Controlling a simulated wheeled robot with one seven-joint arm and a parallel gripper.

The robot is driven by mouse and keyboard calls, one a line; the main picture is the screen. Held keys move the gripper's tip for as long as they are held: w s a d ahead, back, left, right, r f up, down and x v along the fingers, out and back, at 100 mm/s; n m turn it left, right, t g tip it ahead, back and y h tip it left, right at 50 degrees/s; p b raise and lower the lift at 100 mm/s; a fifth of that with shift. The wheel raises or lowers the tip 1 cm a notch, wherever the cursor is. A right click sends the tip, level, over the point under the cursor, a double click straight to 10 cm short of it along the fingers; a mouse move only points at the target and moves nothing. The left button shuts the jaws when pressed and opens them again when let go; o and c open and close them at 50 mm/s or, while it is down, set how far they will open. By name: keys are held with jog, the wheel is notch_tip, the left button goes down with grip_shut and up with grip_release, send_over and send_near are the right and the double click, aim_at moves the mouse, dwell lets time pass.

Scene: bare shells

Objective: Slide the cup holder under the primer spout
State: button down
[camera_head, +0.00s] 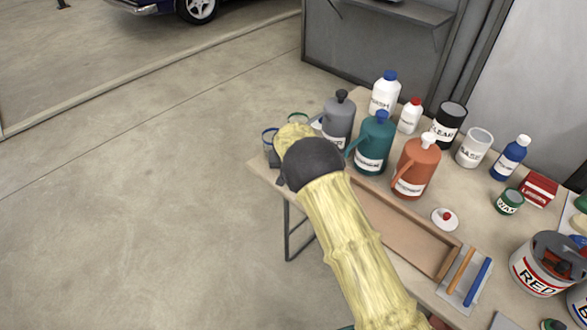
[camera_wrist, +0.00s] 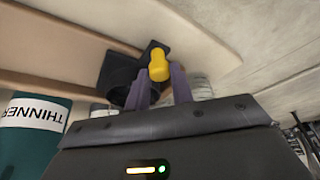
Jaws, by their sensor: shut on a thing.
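The cup holder (camera_wrist: 120,72) is a black piece with a round opening and a yellow knob (camera_wrist: 158,66), seen at the top middle of the wrist view. My gripper (camera_wrist: 162,76) has its two purple fingers closed on either side of the knob. A teal jug labelled THINNER (camera_wrist: 32,130) stands at the left of the wrist view. In the head view a grey jug (camera_head: 338,122), the teal jug (camera_head: 371,150) and an orange jug (camera_head: 414,170) stand in a row. I cannot read which is primer. No spout shows clearly. My arm hides the fingers and most of the holder there.
A long wooden tray (camera_head: 449,262) lies in front of the jugs. Clear cups with blue (camera_head: 268,143) and green rims stand near the table's left corner. Bottles, cans and a red-knobbed lid (camera_head: 445,218) crowd the back and right. The left table edge is close to my gripper.

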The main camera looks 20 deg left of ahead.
jog(key=shift+w+a+r, duration=0.1)
jog(key=shift+a+r, duration=0.05)
jog(key=shift+a, duration=0.05)
jog(key=c, duration=1.2)
grip_release()
jog(key=shift+a, duration=0.1)
jog(key=shift+c, duration=0.2)
jog(key=b+v, duration=0.1)
jog(key=v, duration=1.6)
jog(key=shift+s+d+b, duration=0.25)
jog(key=shift+b, duration=0.1)
